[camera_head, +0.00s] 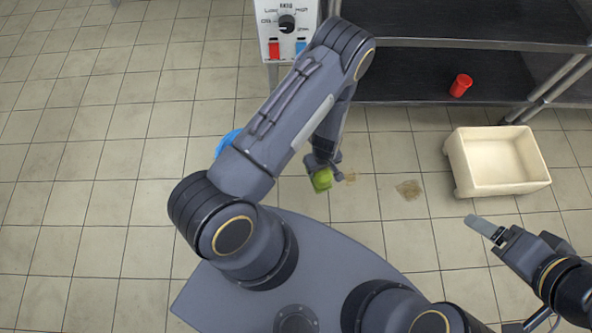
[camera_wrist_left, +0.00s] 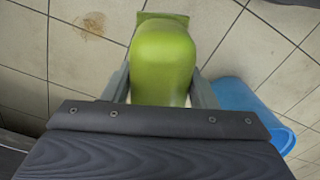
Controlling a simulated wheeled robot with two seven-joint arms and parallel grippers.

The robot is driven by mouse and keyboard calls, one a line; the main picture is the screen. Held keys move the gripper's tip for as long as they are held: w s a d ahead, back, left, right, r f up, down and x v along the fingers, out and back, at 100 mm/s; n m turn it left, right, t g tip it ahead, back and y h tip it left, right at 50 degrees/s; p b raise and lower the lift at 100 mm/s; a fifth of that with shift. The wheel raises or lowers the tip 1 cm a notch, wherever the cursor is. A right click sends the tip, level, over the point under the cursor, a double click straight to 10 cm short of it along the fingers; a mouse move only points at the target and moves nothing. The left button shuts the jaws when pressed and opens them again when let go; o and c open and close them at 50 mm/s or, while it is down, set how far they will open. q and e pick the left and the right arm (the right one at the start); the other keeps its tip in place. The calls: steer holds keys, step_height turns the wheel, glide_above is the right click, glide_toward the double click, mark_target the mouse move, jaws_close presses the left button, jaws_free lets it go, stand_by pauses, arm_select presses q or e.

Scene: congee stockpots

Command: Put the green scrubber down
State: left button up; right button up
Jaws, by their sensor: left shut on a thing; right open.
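The green scrubber (camera_head: 322,179) is in my left gripper (camera_head: 322,168), in the middle of the head view. In the left wrist view the scrubber (camera_wrist_left: 163,60) sits between the two fingers, with a flat green edge at its far end. It appears held above the tiled floor; the exact height is hard to tell. My right gripper (camera_head: 485,228) is at the lower right of the head view, with nothing seen in it.
A cream tub (camera_head: 461,165) stands on the floor at right. A blue object (camera_head: 226,142), partly hidden by my left arm, also shows in the left wrist view (camera_wrist_left: 250,108). Brown stains (camera_head: 409,189) mark the tiles. A red cup (camera_head: 460,85) is on the dark shelf (camera_head: 415,75).

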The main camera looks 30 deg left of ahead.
arm_select(q)
steer(key=f, duration=0.2)
steer(key=shift+s+a+f+n+b, duration=0.3)
steer(key=shift+s+a, duration=0.1)
steer(key=shift+w+a+f+b, duration=1.1)
steer(key=shift+a+f+b, duration=0.4)
steer(key=shift+a+f, duration=0.55)
steer(key=shift+w+a+f+b, duration=1.1)
steer(key=shift+a+f+b, duration=0.6)
steer(key=shift+f, duration=0.6)
steer(key=shift+w+a+f+b, duration=1.1)
steer(key=shift+a+f+b, duration=0.2)
steer(key=shift+a+f, duration=0.85)
steer(key=o, duration=1.2)
steer(key=shift+r, duration=0.1)
steer(key=shift+r, duration=0.1)
